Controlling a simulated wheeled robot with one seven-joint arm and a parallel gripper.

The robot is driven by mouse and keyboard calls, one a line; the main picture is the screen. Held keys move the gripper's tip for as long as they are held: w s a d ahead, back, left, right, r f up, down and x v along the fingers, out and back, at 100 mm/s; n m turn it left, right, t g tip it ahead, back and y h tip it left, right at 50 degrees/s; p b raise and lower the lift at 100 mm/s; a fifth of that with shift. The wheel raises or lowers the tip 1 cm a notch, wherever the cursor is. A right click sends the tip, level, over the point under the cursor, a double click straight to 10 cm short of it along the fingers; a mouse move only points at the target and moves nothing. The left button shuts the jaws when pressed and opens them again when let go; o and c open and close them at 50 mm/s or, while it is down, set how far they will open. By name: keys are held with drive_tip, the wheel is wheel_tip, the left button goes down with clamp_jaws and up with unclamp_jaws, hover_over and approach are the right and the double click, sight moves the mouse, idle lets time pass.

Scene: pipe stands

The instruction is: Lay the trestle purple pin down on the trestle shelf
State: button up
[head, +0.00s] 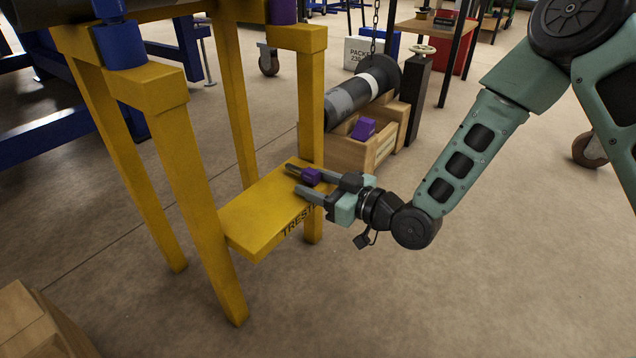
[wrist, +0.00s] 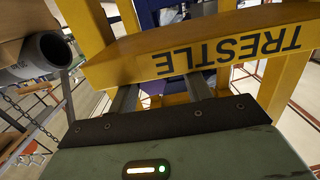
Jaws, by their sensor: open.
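The yellow trestle (head: 190,170) stands left of centre in the head view, with its low shelf (head: 255,215) marked TRESTLE on the front edge. My gripper (head: 299,180) reaches in from the right at the shelf's right end, its jaws open. A small purple pin (head: 311,176) shows at the shelf between the two fingers, nearer the far one. Whether it rests fully on the shelf is hard to tell. In the wrist view the upside-down shelf edge (wrist: 215,50) crosses in front of the fingers and hides their tips.
A second purple piece (head: 363,129) sits on a wooden crate (head: 370,150) behind the shelf, beside a dark pipe (head: 350,98). Trestle legs flank the shelf. Another wooden box (head: 35,325) is at the lower left. The floor in front is clear.

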drive_tip(key=shift+w+d+f, duration=0.1)
drive_tip(key=shift+d, duration=0.15)
idle(0.3)
drive_tip(key=shift+s+d+r+p, duration=0.7)
drive_tip(key=shift+d+r+p, duration=0.05)
drive_tip(key=shift+r+p, duration=0.1)
drive_tip(key=shift+s+d+r, duration=0.25)
drive_tip(key=shift+d, duration=0.1)
drive_tip(key=shift+s+d+p, duration=0.25)
drive_tip(key=shift+p, duration=0.2)
drive_tip(key=p+v, duration=0.8)
drive_tip(key=v, duration=0.8)
drive_tip(key=shift+s+d+r, duration=0.15)
drive_tip(key=shift+d, duration=0.05)
